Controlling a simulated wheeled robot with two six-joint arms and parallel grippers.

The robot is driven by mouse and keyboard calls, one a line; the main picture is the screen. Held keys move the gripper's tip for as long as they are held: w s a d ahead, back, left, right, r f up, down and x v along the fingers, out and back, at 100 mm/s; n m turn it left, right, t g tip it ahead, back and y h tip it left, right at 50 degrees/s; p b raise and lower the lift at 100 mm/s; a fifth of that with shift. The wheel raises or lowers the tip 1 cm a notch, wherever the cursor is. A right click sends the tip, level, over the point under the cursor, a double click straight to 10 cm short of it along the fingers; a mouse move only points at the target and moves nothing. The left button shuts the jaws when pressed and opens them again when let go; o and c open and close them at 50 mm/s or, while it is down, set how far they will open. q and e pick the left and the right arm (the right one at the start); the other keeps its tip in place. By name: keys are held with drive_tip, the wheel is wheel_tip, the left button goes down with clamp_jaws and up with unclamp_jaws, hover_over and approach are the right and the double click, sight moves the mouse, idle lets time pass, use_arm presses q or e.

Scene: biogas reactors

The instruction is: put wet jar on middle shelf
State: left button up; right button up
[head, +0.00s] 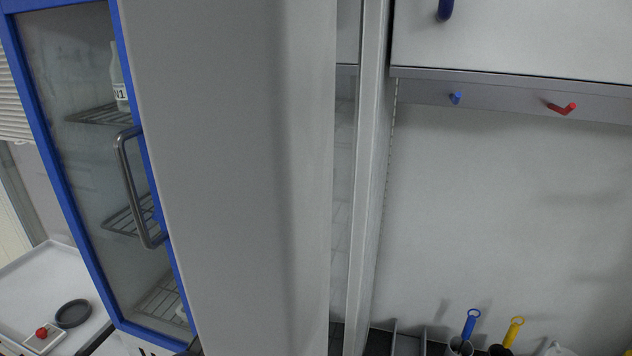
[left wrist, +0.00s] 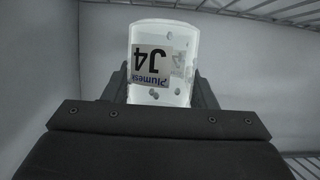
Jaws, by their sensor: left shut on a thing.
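In the left wrist view, my left gripper (left wrist: 162,84) is shut on a clear jar (left wrist: 172,40). The jar has a white label reading J4, upside down in this view, and droplets on its wall. A wire shelf (left wrist: 268,12) crosses the top right of that view, and another wire rack (left wrist: 304,166) shows at the lower right. In the head view, the cabinet's middle wire shelf (head: 128,217) shows through the glass, between an upper shelf (head: 98,115) and a lower one (head: 158,300). Neither gripper can be made out in the head view.
The blue-framed glass door (head: 52,170) has a metal handle (head: 128,190). A bottle (head: 121,82) stands on the upper shelf. A large grey panel (head: 230,180) blocks the head view's middle. A white tray (head: 35,285) lies at the lower left.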

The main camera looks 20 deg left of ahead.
use_arm(q)
drive_tip(key=shift+w, duration=0.3)
drive_tip(key=shift+f, duration=0.2)
drive_tip(key=shift+f+p, duration=0.95)
drive_tip(key=shift+p, duration=0.05)
drive_tip(key=shift+f, duration=0.55)
drive_tip(key=shift+f, duration=0.1)
drive_tip(key=shift+f, duration=0.15)
drive_tip(key=o, duration=1)
